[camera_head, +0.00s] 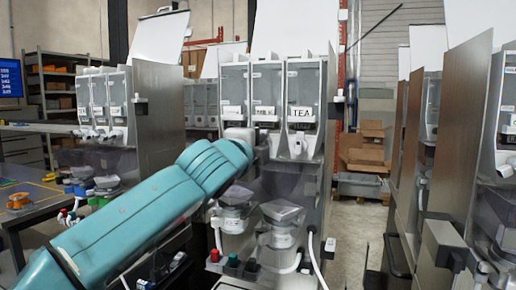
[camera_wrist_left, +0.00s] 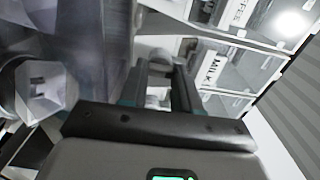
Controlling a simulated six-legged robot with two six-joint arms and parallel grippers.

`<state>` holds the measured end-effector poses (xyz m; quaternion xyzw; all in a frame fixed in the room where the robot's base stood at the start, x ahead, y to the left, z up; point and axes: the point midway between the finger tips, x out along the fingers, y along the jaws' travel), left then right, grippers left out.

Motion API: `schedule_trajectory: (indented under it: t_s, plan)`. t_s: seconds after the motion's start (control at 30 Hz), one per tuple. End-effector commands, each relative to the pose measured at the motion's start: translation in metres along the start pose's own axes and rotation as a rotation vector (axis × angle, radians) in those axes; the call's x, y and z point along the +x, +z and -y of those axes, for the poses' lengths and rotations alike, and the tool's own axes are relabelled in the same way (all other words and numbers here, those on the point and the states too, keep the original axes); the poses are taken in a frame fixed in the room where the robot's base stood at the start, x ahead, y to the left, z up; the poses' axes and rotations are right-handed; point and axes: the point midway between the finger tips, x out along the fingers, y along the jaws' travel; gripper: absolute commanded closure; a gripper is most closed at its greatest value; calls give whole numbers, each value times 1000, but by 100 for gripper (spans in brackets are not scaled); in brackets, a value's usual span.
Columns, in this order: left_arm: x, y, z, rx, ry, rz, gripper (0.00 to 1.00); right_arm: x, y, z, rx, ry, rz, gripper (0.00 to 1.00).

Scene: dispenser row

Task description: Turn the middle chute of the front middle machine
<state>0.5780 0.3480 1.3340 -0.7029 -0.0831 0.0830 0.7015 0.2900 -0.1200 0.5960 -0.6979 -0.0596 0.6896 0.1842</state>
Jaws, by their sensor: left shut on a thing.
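The front middle machine (camera_head: 303,82) stands in the centre of the head view, with three clear canisters side by side; the right one is labelled TEA. My left arm comes in from the left, and its wrist covers part of the machine's front below the canisters. In the left wrist view, my left gripper (camera_wrist_left: 162,82) has its two dark fingers on either side of a small white chute (camera_wrist_left: 157,95), shut on it. A canister labelled MILK (camera_wrist_left: 208,72) shows just beyond. The chute's turn angle cannot be told. My right gripper is not in view.
Another dispenser (camera_head: 105,92) stands at the left, with an orange item (camera_head: 18,200) on a table nearby. Metal side panels (camera_head: 455,130) rise at the right. Cardboard boxes (camera_head: 365,155) lie behind.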

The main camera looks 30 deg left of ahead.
Motion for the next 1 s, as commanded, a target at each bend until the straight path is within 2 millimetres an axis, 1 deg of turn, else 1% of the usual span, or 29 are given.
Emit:
schedule_trajectory:
  t_s: [0.2, 0.23, 0.27, 0.3, 1.0]
  plan:
    - [0, 0, 0, 1, 1, 0, 99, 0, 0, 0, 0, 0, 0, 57]
    - [0, 0, 0, 1, 1, 0, 65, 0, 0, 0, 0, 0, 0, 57]
    - [0, 0, 0, 1, 1, 0, 56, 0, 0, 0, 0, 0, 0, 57]
    - [0, 0, 0, 1, 1, 0, 43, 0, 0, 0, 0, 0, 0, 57]
    - [-2, 0, -2, 3, 5, -1, 43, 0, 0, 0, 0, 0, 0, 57]
